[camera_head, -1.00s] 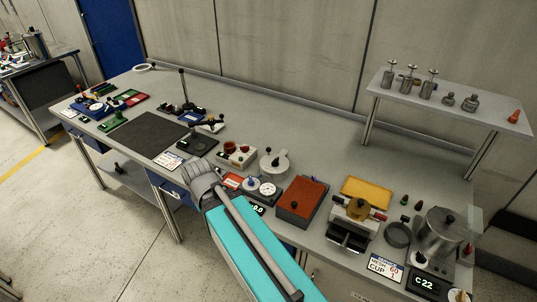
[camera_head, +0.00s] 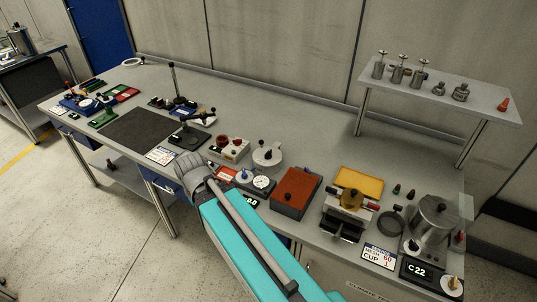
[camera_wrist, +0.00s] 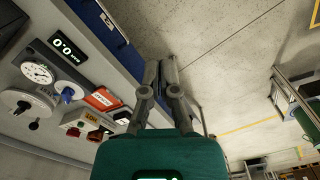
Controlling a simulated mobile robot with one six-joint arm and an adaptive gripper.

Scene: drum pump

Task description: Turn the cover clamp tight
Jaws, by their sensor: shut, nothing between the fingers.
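My gripper (camera_wrist: 161,64) is shut and empty in the wrist view, its fingers over the floor just off the bench's front edge. In the head view my arm hides the fingers. I cannot tell for sure which part is the cover clamp. Candidates are the black knob on the rust-red box (camera_head: 296,193), the gold knob (camera_head: 351,200) on the device with dark rollers, and the pale round pot (camera_head: 267,155) with a dark knob. The pot also shows in the wrist view (camera_wrist: 22,103), beside a dial gauge (camera_wrist: 37,73) and blue knob (camera_wrist: 68,94). My gripper touches none of these.
A yellow tray (camera_head: 359,180) lies behind the gold-knob device. A metal pot (camera_head: 436,220) and a display reading C22 (camera_head: 418,271) stand at the right. A raised shelf (camera_head: 440,88) holds several metal parts. A dark mat (camera_head: 137,131) lies at the left.

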